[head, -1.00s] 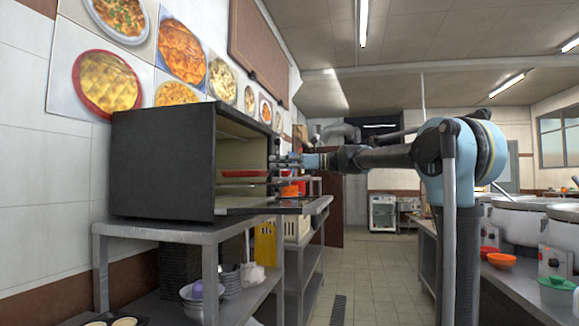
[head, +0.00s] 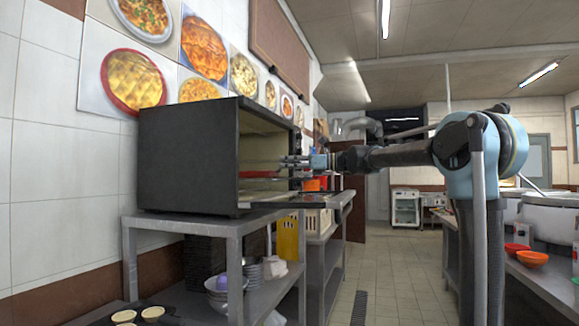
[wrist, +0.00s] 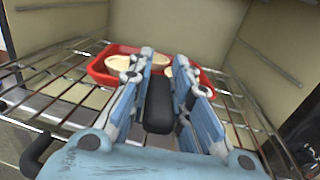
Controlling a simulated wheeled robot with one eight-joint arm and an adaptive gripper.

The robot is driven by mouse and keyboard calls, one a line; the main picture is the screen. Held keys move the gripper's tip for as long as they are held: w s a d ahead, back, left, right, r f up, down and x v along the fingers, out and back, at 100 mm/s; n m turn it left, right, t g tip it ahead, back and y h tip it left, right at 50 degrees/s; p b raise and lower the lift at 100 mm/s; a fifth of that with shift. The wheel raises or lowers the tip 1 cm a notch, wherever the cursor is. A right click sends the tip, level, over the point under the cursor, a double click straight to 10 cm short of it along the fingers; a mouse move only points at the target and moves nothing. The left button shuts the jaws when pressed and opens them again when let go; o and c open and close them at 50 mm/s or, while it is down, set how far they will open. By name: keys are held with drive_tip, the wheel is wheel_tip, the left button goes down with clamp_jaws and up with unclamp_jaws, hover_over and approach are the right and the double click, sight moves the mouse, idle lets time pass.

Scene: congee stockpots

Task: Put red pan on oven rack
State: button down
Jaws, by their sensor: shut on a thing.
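The red pan (wrist: 101,73) shows in the wrist view inside the oven, at or just above the wire oven rack (wrist: 62,88); contact is hard to judge. It holds cream-coloured round items (wrist: 122,62). My gripper (wrist: 162,58) reaches over the pan's near side and is shut on it; the fingers hide the exact grip and the pan's middle. In the head view, the pan (head: 258,174) is a thin red strip inside the dark oven (head: 188,160), and my gripper (head: 285,162) is at the oven's open front.
The oven stands on a grey metal table (head: 185,222) against the left wall, its door (head: 275,200) lowered. Oven side walls (wrist: 270,50) stand close on both sides. An orange container (head: 313,184) is behind the door. The floor aisle (head: 375,270) is clear.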

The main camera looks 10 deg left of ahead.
drive_tip(key=shift+f, duration=0.3)
idle(0.5)
drive_tip(key=c, duration=1.4)
unclamp_jaws()
drive_tip(key=d, duration=1.2)
drive_tip(key=shift+w, duration=0.4)
drive_tip(key=shift+s+f, duration=0.1)
